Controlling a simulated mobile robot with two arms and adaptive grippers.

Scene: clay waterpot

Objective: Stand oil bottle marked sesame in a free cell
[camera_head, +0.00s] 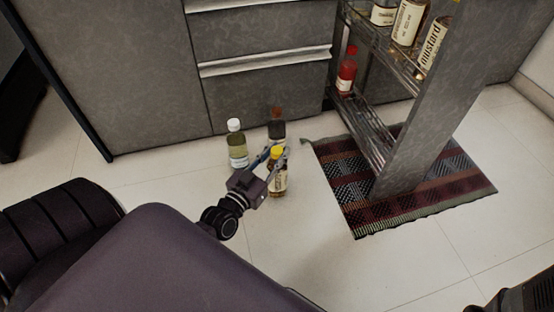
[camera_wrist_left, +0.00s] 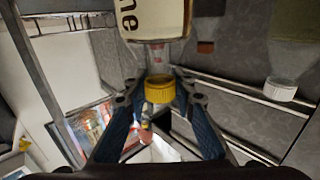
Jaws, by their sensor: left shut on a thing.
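My left gripper (camera_head: 272,165) is shut on a bottle with a yellow cap (camera_head: 279,184) and a cream label, low over or on the floor; I cannot tell whether its base touches. In the left wrist view the yellow cap (camera_wrist_left: 159,88) sits between the fingers, and the label (camera_wrist_left: 152,22) shows only its last letters, so the full name is hidden. The pull-out rack (camera_head: 392,150) stands to the right. Its lower shelf (camera_head: 366,125) holds a red bottle (camera_head: 347,74) at the back and looks empty toward the front panel.
A white-capped green bottle (camera_head: 237,148) and a dark bottle with a brown cap (camera_head: 277,124) stand close to the held one. Several bottles, one marked mustard (camera_head: 432,46), fill the upper shelf. A striped rug (camera_head: 350,205) lies under the rack. Drawers (camera_head: 262,85) stand behind.

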